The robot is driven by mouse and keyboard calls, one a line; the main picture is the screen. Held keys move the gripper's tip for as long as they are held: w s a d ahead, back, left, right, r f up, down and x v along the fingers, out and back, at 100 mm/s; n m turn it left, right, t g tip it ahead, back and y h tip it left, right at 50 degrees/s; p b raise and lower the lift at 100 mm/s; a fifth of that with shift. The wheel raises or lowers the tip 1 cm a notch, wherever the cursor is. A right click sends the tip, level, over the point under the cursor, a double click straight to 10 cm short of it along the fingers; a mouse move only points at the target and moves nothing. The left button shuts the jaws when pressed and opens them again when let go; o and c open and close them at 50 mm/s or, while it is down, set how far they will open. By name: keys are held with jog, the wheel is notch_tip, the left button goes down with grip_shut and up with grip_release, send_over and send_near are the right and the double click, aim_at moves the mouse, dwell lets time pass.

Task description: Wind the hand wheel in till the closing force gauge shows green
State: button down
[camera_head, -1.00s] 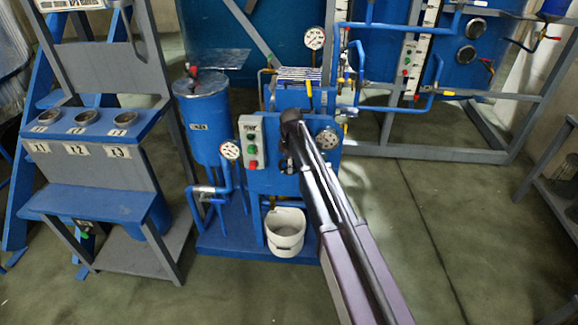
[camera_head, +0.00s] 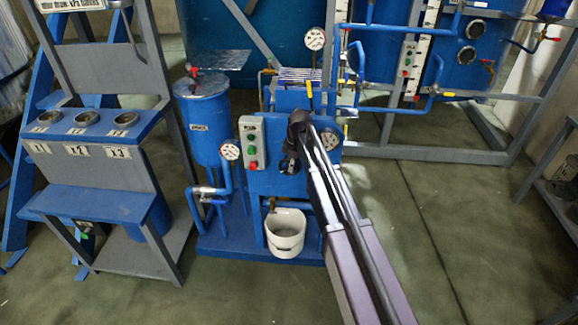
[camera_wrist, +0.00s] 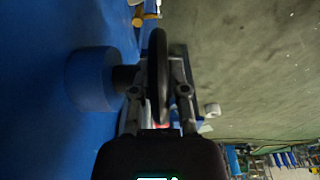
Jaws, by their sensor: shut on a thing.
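The hand wheel (camera_wrist: 157,75) shows edge-on in the wrist view as a dark rim on a short shaft from a round blue boss. My gripper (camera_wrist: 160,92) has one finger on each side of the rim and is shut on it. In the head view my gripper (camera_head: 290,163) is at the front of the blue press, and the wheel is mostly hidden there.
A grey button box (camera_head: 251,142) is left of the wheel. Other dials stand at the pipe (camera_head: 229,150) and above the press (camera_head: 315,39). A white bucket (camera_head: 286,232) is below. A blue tank (camera_head: 205,125) and grey rack (camera_head: 95,165) stand left. Floor at right is clear.

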jog(key=c, duration=0.6)
grip_release()
jog(key=shift+c, duration=0.2)
